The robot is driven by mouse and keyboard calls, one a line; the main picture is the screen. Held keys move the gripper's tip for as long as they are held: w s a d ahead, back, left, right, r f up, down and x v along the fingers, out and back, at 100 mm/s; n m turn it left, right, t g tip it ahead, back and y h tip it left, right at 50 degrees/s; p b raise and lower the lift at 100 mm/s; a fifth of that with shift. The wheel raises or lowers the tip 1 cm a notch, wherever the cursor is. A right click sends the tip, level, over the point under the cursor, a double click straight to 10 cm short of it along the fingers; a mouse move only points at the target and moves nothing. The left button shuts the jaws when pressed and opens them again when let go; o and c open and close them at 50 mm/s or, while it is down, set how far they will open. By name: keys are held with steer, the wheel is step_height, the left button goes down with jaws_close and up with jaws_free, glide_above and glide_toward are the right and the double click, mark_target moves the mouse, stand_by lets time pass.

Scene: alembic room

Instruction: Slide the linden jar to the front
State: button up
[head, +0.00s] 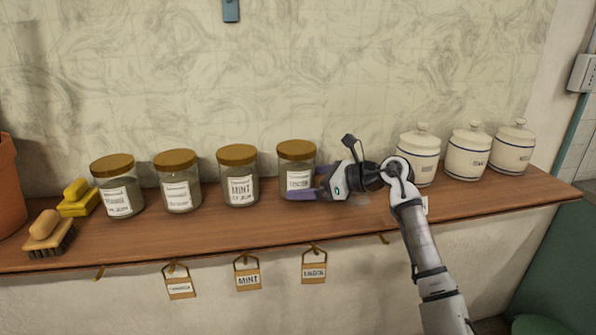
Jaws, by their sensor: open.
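The linden jar (297,163) is a glass jar with a brown lid and a white label that appears to read linden. It stands upright on the wooden shelf (240,233), the rightmost of the glass jars. My gripper (305,192) comes at it from the right, low on the jar. Its purple fingers are open, one in front of the jar's lower part and one on its far right side. Whether they touch the glass I cannot tell. The far finger is partly hidden behind the jar.
A mint jar (239,178) and more glass jars stand to the left. White lidded canisters (468,152) stand to the right, behind my arm. A brush (48,234) and yellow sponges lie far left. Tags hang below the shelf's front edge. The shelf front before the jars is clear.

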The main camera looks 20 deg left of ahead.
mark_target(309, 214)
steer(key=shift+x, duration=1.05)
steer(key=c, duration=0.8)
steer(key=shift+o, duration=0.2)
steer(key=shift+s+d+b, duration=0.1)
steer(key=shift+d+b, duration=0.05)
steer(key=shift+b, duration=0.15)
steer(key=shift+s+d+b, duration=0.7)
steer(key=shift+s+d, duration=0.05)
steer(key=shift+s, duration=0.35)
steer(key=shift+s+d+b, duration=0.7)
steer(key=shift+s, duration=0.4)
steer(key=shift+s+d+b, duration=0.7)
steer(key=shift+s+d, duration=0.05)
steer(key=shift+s, duration=0.35)
steer(key=o, duration=0.8)
steer(key=shift+c, duration=0.2)
steer(key=shift+d, duration=0.1)
